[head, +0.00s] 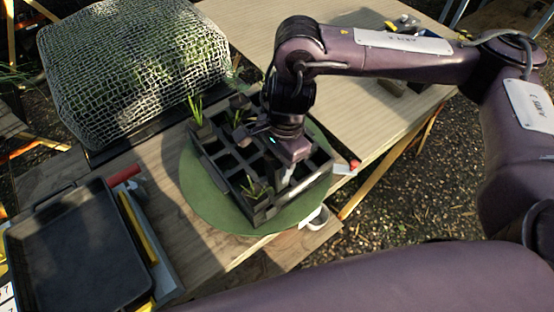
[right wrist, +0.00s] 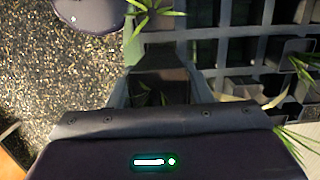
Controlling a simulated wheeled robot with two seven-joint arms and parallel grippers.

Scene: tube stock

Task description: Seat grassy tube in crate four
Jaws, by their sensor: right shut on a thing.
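The black crate (head: 231,160), a grid of square cells, stands on a green round mat (head: 200,190). My right gripper (head: 287,168) points down over its right part and is shut on a dark tube (right wrist: 160,85), which shows between the fingers in the right wrist view. Its lower end and depth in a cell cannot be made out. A grassy tube (head: 257,192) stands at the crate's near side, left of the gripper. Other grassy tubes stand at the back left (head: 199,124) and back (head: 237,119). No crate numbers are readable. My left gripper is out of view.
A mesh-covered mound (head: 135,65) stands behind left. A dark tray (head: 75,245) lies at the left, near a red-handled item (head: 123,175). A small white cup (head: 318,218) is at the mat's near right edge. The table's right edge drops to gravel.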

